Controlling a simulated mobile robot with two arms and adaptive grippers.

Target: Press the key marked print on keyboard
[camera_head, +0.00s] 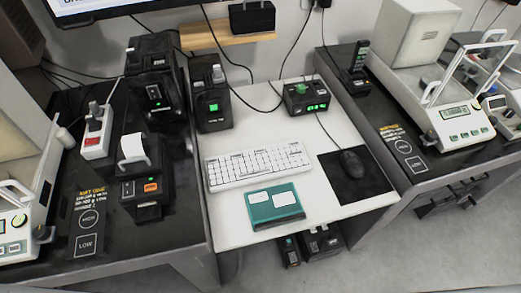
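A white keyboard (258,166) lies on the white middle desk, left of the black mouse pad. Its key markings are too small to read, so I cannot tell which key is marked print. Nothing covers the keyboard. Neither my left nor my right gripper shows in the head view.
A teal box (274,221) lies just in front of the keyboard. A mouse (352,163) rests on a black pad (339,184) to the right. A label printer (144,188) stands at the left, with black devices behind. A balance (448,120) stands on the right table.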

